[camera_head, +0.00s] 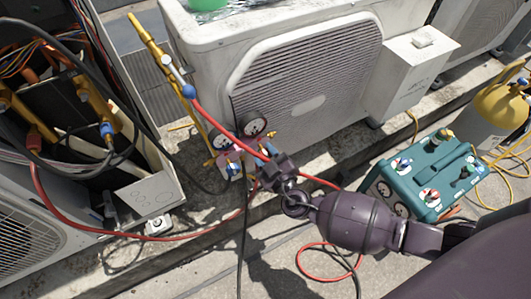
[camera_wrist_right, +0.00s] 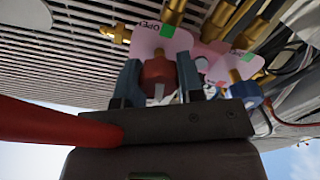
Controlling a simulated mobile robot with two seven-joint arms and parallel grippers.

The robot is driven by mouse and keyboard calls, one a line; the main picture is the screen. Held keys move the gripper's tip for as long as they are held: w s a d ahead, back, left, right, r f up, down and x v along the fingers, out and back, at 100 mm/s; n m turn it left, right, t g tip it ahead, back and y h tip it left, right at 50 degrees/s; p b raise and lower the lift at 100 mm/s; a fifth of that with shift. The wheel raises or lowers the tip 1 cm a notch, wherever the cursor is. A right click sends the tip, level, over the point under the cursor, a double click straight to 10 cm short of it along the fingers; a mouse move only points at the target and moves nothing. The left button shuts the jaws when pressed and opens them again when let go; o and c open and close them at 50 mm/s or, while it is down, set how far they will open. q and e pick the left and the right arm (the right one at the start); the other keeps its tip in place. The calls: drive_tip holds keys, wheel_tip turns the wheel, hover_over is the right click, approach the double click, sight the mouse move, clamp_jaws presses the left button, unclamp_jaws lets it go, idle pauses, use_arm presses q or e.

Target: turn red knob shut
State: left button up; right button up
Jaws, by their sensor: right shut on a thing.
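The red knob (camera_wrist_right: 158,73) sits between the two blue-grey fingers of my right gripper (camera_wrist_right: 160,85) in the right wrist view, and the gripper is shut on it. A pale pink tag with "OPEN" on it (camera_wrist_right: 158,40) shows just behind the knob. In the head view my right gripper (camera_head: 267,160) reaches in from the right to the gauge manifold and hides the red knob. The manifold carries round gauges (camera_head: 252,124) and hangs in front of the white condenser (camera_head: 200,32). My left gripper does not show.
A blue knob (camera_wrist_right: 246,94) sits close to the right finger in the wrist view. A red hose (camera_head: 210,119) crosses the manifold beside my gripper. A teal machine (camera_head: 425,170) and a yellow-topped cylinder (camera_head: 503,107) stand at the right. An open unit with wires is at the left.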

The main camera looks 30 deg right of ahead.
drive_tip(key=shift+w+r+m, duration=0.1)
drive_tip(key=shift+r+m, duration=0.05)
drive_tip(key=shift+m, duration=0.95)
drive_tip(key=o, duration=0.9)
